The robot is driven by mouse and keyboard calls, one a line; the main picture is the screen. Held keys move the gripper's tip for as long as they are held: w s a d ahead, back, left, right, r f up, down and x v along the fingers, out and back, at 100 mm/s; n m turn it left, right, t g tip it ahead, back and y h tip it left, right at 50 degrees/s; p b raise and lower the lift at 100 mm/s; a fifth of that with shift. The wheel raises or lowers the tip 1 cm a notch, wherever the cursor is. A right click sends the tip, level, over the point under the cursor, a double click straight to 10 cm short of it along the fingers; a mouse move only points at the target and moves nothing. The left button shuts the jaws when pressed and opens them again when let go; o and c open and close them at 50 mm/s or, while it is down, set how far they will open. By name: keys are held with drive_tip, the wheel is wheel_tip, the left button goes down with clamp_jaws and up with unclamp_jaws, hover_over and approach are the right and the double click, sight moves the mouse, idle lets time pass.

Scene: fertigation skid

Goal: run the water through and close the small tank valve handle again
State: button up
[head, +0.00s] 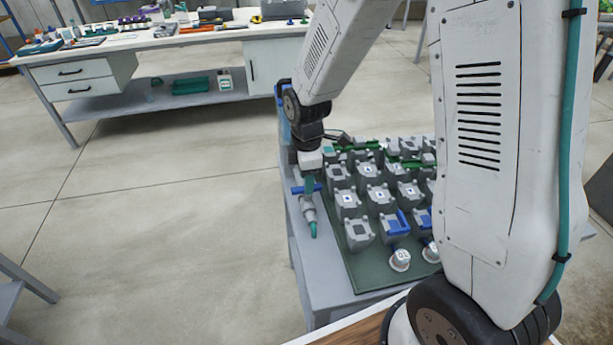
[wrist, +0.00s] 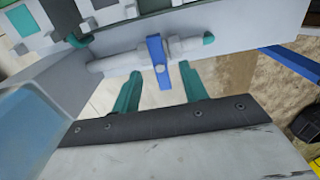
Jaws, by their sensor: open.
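The valve's blue handle (head: 298,189) sits on a grey pipe (head: 308,211) with a teal tip, at the left edge of the skid. In the wrist view the blue handle (wrist: 156,52) stands crosswise to the pipe (wrist: 113,62). My gripper (head: 311,181) is just above the valve in the head view and partly covers it. In the wrist view my gripper (wrist: 161,88) has its two teal fingers apart, with the handle's lower end ahead of the gap between them. Nothing is held. No water shows.
Several grey units with blue and green parts stand on a green mat (head: 372,284) to the right of the valve. Two white round knobs (head: 400,260) are at its front. A long workbench (head: 130,42) with tools stands at the back left.

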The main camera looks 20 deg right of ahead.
drive_tip(key=shift+f, duration=0.1)
drive_tip(key=shift+f, duration=2.2)
clamp_jaws()
drive_tip(key=n, duration=0.9)
drive_tip(key=shift+n, duration=0.3)
drive_tip(key=n, duration=0.4)
drive_tip(key=shift+n, duration=0.3)
drive_tip(key=n, duration=0.5)
